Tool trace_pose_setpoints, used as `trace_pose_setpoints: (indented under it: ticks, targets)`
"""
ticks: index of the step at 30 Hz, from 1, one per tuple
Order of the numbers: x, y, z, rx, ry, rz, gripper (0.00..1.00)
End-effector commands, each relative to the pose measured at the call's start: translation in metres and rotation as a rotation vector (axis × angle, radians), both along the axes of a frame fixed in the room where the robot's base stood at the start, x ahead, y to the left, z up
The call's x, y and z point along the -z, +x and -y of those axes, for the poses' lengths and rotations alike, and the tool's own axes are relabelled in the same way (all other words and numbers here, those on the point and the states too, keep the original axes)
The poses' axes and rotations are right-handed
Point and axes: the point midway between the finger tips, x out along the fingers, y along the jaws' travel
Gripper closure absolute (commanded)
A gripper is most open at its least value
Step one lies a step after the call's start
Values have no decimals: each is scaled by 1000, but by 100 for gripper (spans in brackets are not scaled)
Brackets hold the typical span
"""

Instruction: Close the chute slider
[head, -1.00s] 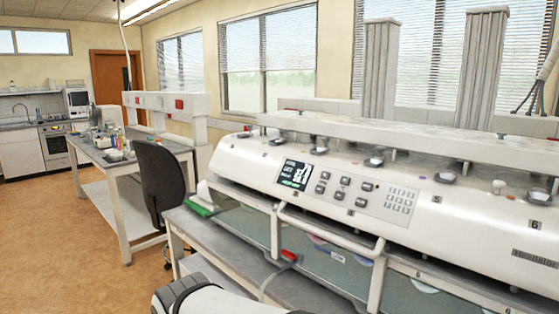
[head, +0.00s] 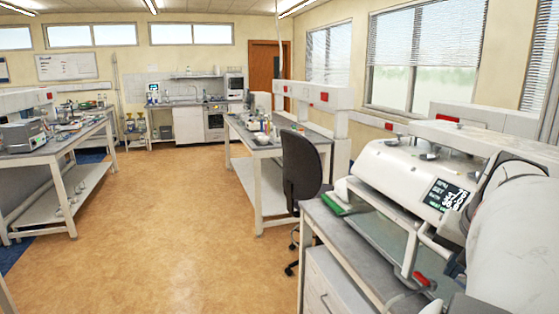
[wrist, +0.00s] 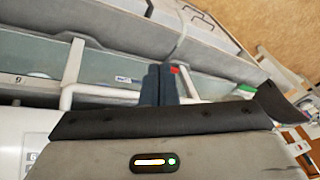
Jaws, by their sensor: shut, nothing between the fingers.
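I cannot pick out a chute slider in either view. In the wrist view my gripper (wrist: 158,70) shows two dark fingers side by side, shut with nothing between them. They point toward the front of a long white machine, near its white handle rail (wrist: 95,92) and a grey surface beyond. I cannot tell whether the fingers touch anything. In the head view the white machine (head: 385,180) with a lit display stands at the right. My arm covers part of it, and my fingers cannot be made out there.
A bench (head: 262,146) with small items and a black chair (head: 303,170) stand left of the machine. Another bench (head: 62,150) with instruments is at the far left. Open brown floor (head: 170,220) lies between them. A sink counter (head: 187,122) and oven are at the back.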

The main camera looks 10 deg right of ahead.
Motion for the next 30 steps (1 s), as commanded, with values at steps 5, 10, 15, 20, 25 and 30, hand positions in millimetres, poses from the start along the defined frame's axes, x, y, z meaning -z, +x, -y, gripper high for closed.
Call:
trace_pose_setpoints:
  ticks: [5,10,15,20,25,30]
  targets:
    - [-41,-39,57,176,5,43,100]
    - [-76,-85,103,332,2,86,100]
    - [-110,-142,141,484,-9,127,100]
    - [-142,-203,167,623,-26,165,100]
    - [-173,-269,183,758,-49,202,100]
    - [-195,-319,187,852,-71,226,100]
